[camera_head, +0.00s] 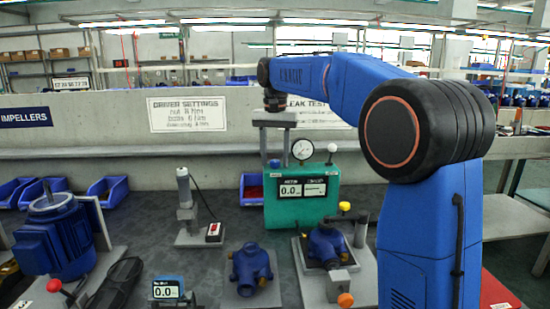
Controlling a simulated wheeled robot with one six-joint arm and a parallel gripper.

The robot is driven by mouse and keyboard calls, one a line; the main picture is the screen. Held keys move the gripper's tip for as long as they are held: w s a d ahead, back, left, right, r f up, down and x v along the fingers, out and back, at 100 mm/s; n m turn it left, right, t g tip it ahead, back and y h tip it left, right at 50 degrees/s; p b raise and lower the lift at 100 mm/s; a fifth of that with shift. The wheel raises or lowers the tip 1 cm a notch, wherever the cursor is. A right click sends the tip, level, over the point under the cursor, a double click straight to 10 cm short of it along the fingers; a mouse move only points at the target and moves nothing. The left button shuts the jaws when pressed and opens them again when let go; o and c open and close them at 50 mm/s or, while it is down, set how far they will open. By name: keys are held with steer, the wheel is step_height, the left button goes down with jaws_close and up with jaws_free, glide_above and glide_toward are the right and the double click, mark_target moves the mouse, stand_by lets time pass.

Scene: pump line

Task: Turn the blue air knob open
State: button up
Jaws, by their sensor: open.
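The green test box (300,208) stands on the bench at centre, with a digital display on its front. A small blue knob (274,163) shows at the top left of the box, partly hidden and too small to read its turn position. My gripper (275,150) points down from the end of my blue arm, right above the knob. Its jaws are open, with the fingers coming down near the knob. I cannot tell whether they touch it. A round dial gauge (303,149) and a white ball-topped lever (332,148) rise from the box to the right.
A blue pump housing (250,268) sits in front of the box, and another is in a fixture (326,245) at right. A grey upright tool (185,200) and a blue motor (55,240) stand left. Blue bins (108,190) line the wall.

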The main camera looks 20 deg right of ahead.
steer(key=c, duration=1)
steer(key=shift+c, duration=0.2)
steer(key=shift+n, duration=0.3)
steer(key=n, duration=0.3)
steer(key=shift+n, duration=0.3)
steer(key=n, duration=1.3)
steer(key=shift+n, duration=0.3)
